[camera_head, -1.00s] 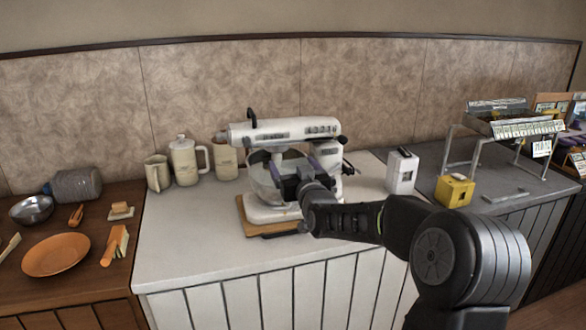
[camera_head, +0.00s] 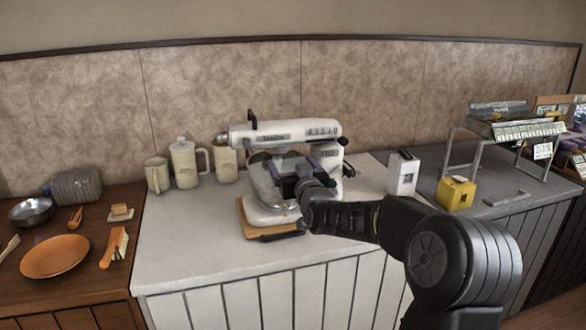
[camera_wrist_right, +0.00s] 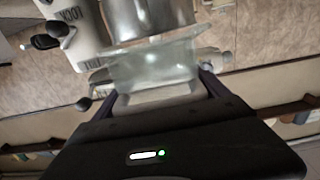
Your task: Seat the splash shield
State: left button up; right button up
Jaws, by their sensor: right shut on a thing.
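The white stand mixer (camera_head: 285,131) stands on a wooden board (camera_head: 270,232) on the pale counter, with its metal bowl (camera_head: 262,178) under the head. My right gripper (camera_head: 288,176) is at the right front of the bowl, below the mixer head. In the right wrist view, it is shut on the translucent splash shield (camera_wrist_right: 150,62). The shield's far edge overlaps the metal bowl (camera_wrist_right: 145,15) in that view; I cannot tell whether they touch. The gripper and mixer hide much of the shield in the head view. My left gripper is not in view.
Cream canisters (camera_head: 185,164) stand left of the mixer. An orange plate (camera_head: 54,256) lies on the left wooden counter. The pale counter's front left is clear.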

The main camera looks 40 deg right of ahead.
aim_at(289, 160)
jog(key=shift+x, duration=1.1)
jog(key=shift+b, duration=0.75)
jog(key=shift+w, duration=0.15)
jog(key=shift+x, duration=0.9)
jog(key=shift+b, duration=0.5)
jog(key=shift+x, duration=1.2)
